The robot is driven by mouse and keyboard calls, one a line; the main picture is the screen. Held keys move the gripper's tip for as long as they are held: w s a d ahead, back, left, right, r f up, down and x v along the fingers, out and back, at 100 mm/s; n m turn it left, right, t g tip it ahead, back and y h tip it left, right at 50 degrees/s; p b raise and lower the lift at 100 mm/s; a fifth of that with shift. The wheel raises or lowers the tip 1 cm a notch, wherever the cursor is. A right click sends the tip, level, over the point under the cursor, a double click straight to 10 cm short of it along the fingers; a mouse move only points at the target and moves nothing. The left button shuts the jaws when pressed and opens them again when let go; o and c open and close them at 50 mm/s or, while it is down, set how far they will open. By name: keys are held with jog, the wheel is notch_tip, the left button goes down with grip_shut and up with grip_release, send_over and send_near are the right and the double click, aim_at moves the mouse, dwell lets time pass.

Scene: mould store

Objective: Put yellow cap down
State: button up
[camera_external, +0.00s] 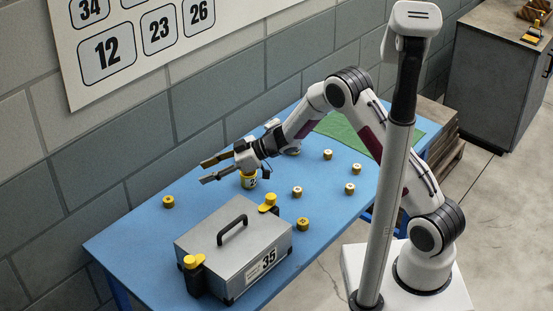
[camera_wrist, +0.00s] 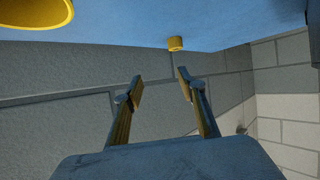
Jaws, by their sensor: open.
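My gripper (camera_external: 204,172) is open, its two fingers spread and pointing left above the blue table. It also shows in the wrist view (camera_wrist: 159,80), with nothing between the fingers. A yellow, round piece with a dark number on a pale label (camera_external: 249,182) stands on the table just below my wrist, partly hidden by it. A large yellow rim (camera_wrist: 35,12) shows close by at the top left of the wrist view. A small yellow cap-like piece (camera_external: 168,201) sits apart on the table's left part; a yellow piece (camera_wrist: 175,44) also shows beyond the fingertips. I cannot tell which is the task's cap.
A grey case (camera_external: 205,241) labelled 35, with a black handle and two yellow-topped corner fittings, stands at the table's front. Several small yellow pieces (camera_external: 302,223) are scattered around the blue table (camera_external: 125,236). A block wall (camera_external: 90,170) runs close behind. A green mat (camera_external: 340,128) lies farther right.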

jog(key=w+d+r+m+t+h, duration=0.1)
jog(key=w+d+r+m+t, duration=0.1)
jog(key=w+d+r+t, duration=0.4)
jog(key=w+d+r+m+t+h, duration=0.1)
jog(key=w+d+r+m+h, duration=0.1)
jog(key=d+r, duration=0.5)
jog(key=w+d+r+m+t+h, duration=0.1)
jog(key=w+d+r+m+h, duration=0.15)
jog(key=d, duration=0.95)
jog(key=w+d+r+m+t+h, duration=0.1)
jog(key=d+r+m+t+h, duration=0.15)
jog(key=d+r, duration=0.5)
jog(key=s+d+r+m+g+h, duration=0.1)
jog(key=s+d+m+h, duration=0.15)
jog(key=s+d, duration=0.5)
jog(key=s+d+r+m+g+h, duration=0.1)
jog(key=s+d+m+h, duration=0.3)
jog(key=d, duration=0.7)
jog(key=s+d+f+m+g+y, duration=0.1)
jog(key=s+d+f+g, duration=0.1)
jog(key=s, duration=0.9)
jog(key=s+d+f+m+g+y, duration=0.1)
jog(key=s+d+f, duration=0.1)
jog(key=s, duration=0.8)
jog(key=shift+s+d+f+g, duration=0.25)
jog(key=shift+s+d+g, duration=0.1)
jog(key=shift+d, duration=0.1)
jog(key=shift+o, duration=0.5)
jog(key=shift+w, duration=0.1)
